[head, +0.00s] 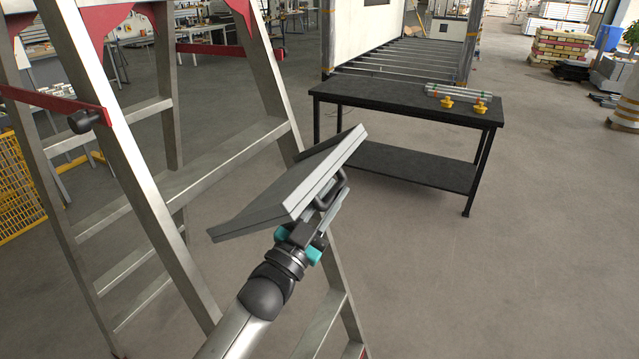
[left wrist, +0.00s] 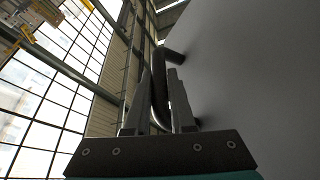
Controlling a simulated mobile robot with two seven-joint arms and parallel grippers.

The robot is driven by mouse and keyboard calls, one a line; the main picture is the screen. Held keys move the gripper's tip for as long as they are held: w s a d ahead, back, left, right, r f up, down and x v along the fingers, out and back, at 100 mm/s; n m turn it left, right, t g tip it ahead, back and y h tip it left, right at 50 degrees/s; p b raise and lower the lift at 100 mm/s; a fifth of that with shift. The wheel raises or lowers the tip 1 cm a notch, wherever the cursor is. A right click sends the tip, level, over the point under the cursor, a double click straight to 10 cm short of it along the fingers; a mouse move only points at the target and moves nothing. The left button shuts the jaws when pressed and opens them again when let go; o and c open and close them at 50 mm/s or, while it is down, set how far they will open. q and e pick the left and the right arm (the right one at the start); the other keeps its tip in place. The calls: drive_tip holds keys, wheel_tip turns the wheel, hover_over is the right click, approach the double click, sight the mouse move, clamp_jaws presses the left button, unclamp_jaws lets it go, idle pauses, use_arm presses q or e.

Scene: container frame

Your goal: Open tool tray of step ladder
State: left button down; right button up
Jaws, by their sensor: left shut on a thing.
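The step ladder (head: 150,205) stands at the left of the head view, with metal rails, treads and red fittings. Its grey tool tray (head: 290,190) is a flat slab, tilted, with its right end higher than its left end. A dark bar handle (head: 342,182) sits on the tray's near right side. My left gripper (head: 328,205) is shut on this handle. In the left wrist view the handle (left wrist: 158,98) passes between the two fingers (left wrist: 160,85), beside the tray's broad grey face (left wrist: 245,75). The tray's join to the ladder is hidden. My right gripper is not in view.
A black table (head: 400,105) with a lower shelf stands behind the tray, carrying metal tubes and yellow parts (head: 463,101). A yellow mesh fence (head: 18,190) is at the far left. The floor (head: 510,270) to the right is clear.

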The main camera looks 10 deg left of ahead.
use_arm(q)
wheel_tip(320, 180, down, 10)
drive_tip(key=m+g+h+b, duration=0.2)
drive_tip(key=m+g+b, duration=0.1)
drive_tip(key=m, duration=0.5)
drive_tip(key=shift+d+m+g+b, duration=0.15)
drive_tip(key=shift+m+g+b, duration=0.2)
drive_tip(key=shift+b, duration=0.45)
drive_tip(key=shift+f, duration=0.1)
drive_tip(key=c, duration=1)
unclamp_jaws()
drive_tip(key=shift+c, duration=0.2)
drive_tip(key=shift+s, duration=0.1)
drive_tip(key=v, duration=0.7)
drive_tip(key=shift+s+f, duration=0.15)
